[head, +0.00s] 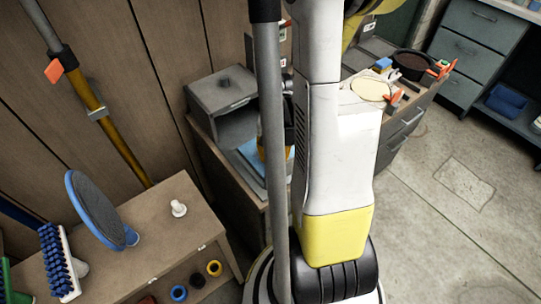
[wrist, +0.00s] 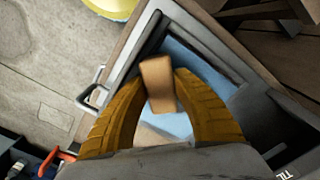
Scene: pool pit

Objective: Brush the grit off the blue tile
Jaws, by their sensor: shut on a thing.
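The blue tile (wrist: 205,72) lies in a grey tray (wrist: 133,50) below my gripper in the wrist view. My gripper (wrist: 163,82) is shut on a tan wooden block (wrist: 158,88), which looks like the handle of a brush. Its lower end and any bristles are hidden, so I cannot tell whether it touches the tile. A pale patch (wrist: 150,134) shows between the fingers and may be grit. In the head view a strip of the blue tile (head: 251,156) shows on the cabinet, and my arm hides most of the gripper and the work spot.
A grey box (head: 222,95) stands behind the tile on the cabinet. A low bench (head: 185,228) at left holds a blue-rimmed round pad (head: 96,208) and a blue-bristled brush (head: 58,262). A counter at right carries a dark pan (head: 413,65). The floor at right is open.

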